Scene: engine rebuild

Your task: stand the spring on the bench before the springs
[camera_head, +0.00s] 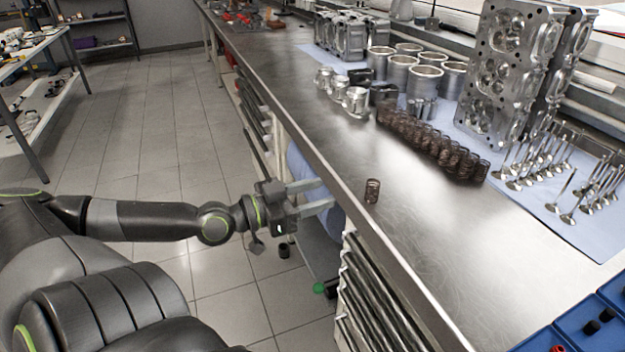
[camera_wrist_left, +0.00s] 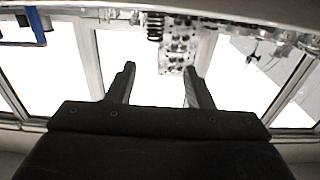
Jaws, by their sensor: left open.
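A single copper-brown coil spring (camera_head: 372,191) stands upright on the metal bench near its front edge, apart from the others. It also shows in the left wrist view (camera_wrist_left: 155,26), beyond the fingers. A row of several similar springs (camera_head: 432,140) stands behind it on a blue mat. My left gripper (camera_head: 325,194) is open and empty, level with the bench's front edge, its fingers pointing at the lone spring with a gap between. Its two fingers show in the left wrist view (camera_wrist_left: 160,82) with nothing between them. My right gripper is out of view.
Pistons (camera_head: 343,92), cylinder liners (camera_head: 423,88), a cylinder head (camera_head: 503,75) and several valves (camera_head: 545,155) stand or lie at the back of the bench. A blue bin (camera_head: 585,325) is at the lower right. The metal bench top (camera_head: 440,240) right of the lone spring is clear.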

